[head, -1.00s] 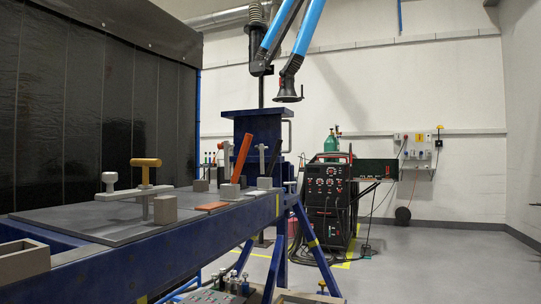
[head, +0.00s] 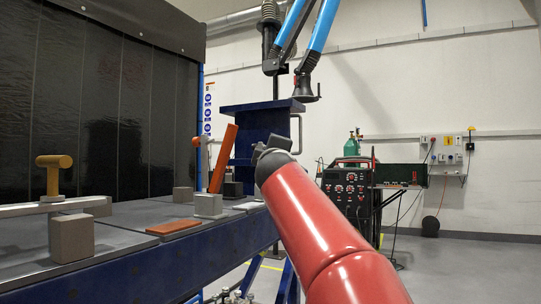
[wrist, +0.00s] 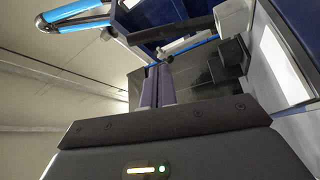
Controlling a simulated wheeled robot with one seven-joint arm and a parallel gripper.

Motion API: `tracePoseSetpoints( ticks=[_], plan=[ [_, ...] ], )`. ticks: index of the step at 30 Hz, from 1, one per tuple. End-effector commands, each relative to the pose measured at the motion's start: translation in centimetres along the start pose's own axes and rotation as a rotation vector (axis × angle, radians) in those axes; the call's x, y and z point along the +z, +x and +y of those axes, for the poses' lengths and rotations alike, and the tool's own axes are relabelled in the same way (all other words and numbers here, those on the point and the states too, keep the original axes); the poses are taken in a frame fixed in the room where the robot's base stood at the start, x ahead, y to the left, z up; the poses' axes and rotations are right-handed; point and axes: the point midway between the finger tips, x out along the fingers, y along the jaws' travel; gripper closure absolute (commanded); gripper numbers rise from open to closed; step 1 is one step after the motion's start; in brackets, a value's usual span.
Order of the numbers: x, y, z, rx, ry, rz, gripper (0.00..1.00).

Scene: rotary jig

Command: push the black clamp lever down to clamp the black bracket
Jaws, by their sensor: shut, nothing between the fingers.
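I cannot pick out the black clamp lever for sure; my gripper and arm cover part of the far bench. A small dark block (head: 233,190) stands beside the orange lever and may be the black bracket, but I cannot confirm it. In the wrist view dark blocky parts (wrist: 226,62) lie right of the fingers; no contact can be made out.
A tan-handled clamp (head: 54,165) stands at the left. A blue post (head: 250,125) rises behind. Open floor lies right.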

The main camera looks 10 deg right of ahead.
Motion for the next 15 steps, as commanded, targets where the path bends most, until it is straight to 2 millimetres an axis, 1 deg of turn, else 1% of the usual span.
tracePoseSetpoints(
  ticks=[5,9,12,15],
  plan=[
    [0.0,2.7,0.5,-0.002,0.0,-0.004,1.0],
    [0.0,5.4,0.5,-0.003,0.001,-0.004,1.0],
    [0.1,7.1,0.5,-0.003,0.001,-0.005,1.0],
    [0.0,8.4,0.4,-0.003,0.003,-0.003,1.0]
  ],
)
